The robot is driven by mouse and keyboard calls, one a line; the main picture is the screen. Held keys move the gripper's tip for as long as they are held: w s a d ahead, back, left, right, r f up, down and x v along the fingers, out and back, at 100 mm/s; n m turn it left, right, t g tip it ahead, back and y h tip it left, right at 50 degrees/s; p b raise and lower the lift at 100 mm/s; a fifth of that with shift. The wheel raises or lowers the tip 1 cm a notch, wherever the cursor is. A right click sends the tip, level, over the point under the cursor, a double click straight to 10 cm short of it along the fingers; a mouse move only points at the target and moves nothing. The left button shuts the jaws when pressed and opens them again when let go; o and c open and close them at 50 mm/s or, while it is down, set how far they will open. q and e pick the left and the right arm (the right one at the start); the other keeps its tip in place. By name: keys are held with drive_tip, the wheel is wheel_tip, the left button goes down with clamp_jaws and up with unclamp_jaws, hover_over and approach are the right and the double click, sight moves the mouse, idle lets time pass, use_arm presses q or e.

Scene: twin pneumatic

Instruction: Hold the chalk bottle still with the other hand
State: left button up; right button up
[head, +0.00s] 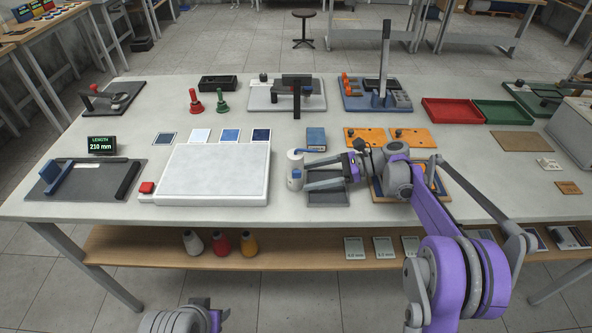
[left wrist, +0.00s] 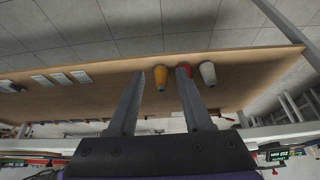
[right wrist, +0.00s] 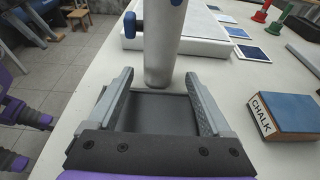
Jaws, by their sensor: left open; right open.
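The chalk bottle (head: 295,172), white with blue parts, stands upright at the left end of a dark grey tray (head: 328,198). The right wrist view shows its white body (right wrist: 164,45) at the fingertips, its top cut off. My right gripper (head: 306,173) is open, its fingers level and pointing at the bottle from the right. The fingertips lie close on either side of it; I cannot tell whether they touch. My left gripper (left wrist: 160,72) is open and empty, pointing towards the under-table shelf in its wrist view.
A white pad (head: 215,172) with a red button (head: 147,188) lies left of the bottle. A blue block marked CHALK (right wrist: 290,113) lies behind the tray. Orange plates (head: 365,137) stand behind my right arm. Several coloured cones (head: 221,243) stand on the shelf below.

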use_arm(q)
drive_tip(key=shift+f, duration=0.25)
use_arm(e)
drive_tip(key=shift+x, duration=1)
drive_tip(key=shift+c, duration=0.2)
use_arm(q)
drive_tip(key=shift+c, duration=0.2)
use_arm(e)
drive_tip(key=c, duration=0.9)
use_arm(q)
clamp_jaws()
